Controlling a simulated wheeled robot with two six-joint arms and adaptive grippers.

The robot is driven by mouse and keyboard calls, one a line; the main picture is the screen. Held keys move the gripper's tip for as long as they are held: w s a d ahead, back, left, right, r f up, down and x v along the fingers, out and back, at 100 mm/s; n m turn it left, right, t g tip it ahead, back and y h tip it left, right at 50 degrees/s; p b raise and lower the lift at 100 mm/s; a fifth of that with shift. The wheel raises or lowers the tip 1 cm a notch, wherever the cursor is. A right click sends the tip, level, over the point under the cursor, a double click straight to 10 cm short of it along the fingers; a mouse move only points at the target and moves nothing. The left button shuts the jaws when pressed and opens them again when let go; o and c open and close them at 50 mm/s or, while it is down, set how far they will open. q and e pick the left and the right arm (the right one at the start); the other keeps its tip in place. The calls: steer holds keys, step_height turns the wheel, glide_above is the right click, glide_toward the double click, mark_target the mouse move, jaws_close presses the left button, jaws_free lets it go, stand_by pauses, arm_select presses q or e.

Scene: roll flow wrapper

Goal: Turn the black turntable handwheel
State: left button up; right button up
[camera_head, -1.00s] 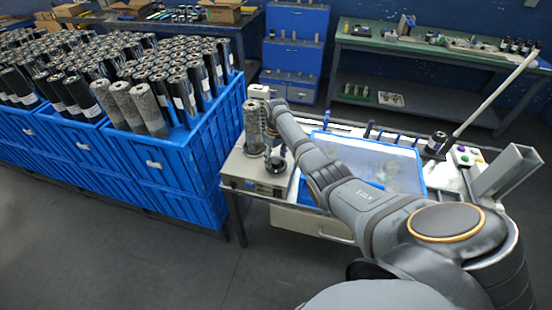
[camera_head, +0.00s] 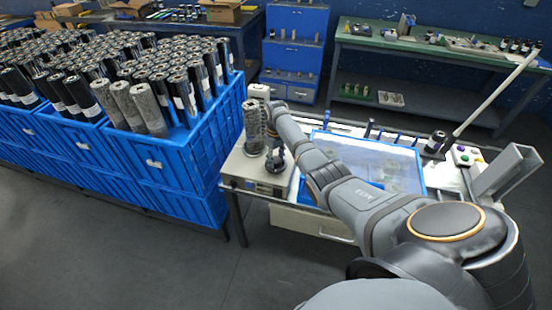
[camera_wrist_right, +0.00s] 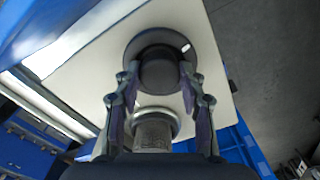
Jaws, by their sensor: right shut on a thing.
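The black turntable handwheel (camera_wrist_right: 148,42) is a dark round disc with a raised hub (camera_wrist_right: 159,68), on a pale machine top in the right wrist view. My right gripper (camera_wrist_right: 159,76) has its two fingers on either side of the hub and is shut on it. In the head view the right gripper (camera_head: 274,152) is at the small machine's front, and the handwheel (camera_head: 275,163) is partly hidden there. A grey patterned roll (camera_head: 253,122) stands upright just left of the gripper; its end shows below the hub in the wrist view (camera_wrist_right: 152,132). My left gripper is not in view.
Blue crates (camera_head: 180,170) full of upright rolls stand close on the left. A blue-rimmed clear panel (camera_head: 372,160) lies on the bench under my right arm. A green workbench (camera_head: 420,48) stands behind. The floor in front is clear.

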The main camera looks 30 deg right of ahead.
steer(key=shift+r+m+p, duration=0.2)
steer(key=shift+m+p, duration=0.6)
steer(key=shift+m, duration=0.3)
steer(key=m+p, duration=0.1)
steer(key=m, duration=0.2)
steer(key=shift+m+p, duration=0.3)
steer(key=shift+p, duration=0.05)
steer(key=m+p, duration=0.1)
steer(key=m, duration=0.2)
steer(key=shift+f+m, duration=0.1)
steer(key=shift+m, duration=0.2)
steer(key=shift+m+p, duration=0.35)
steer(key=shift+m, duration=1.15)
steer(key=shift+f+m, duration=0.1)
steer(key=shift+m, duration=0.2)
steer(key=o, duration=1.1)
steer(key=shift+o, duration=0.2)
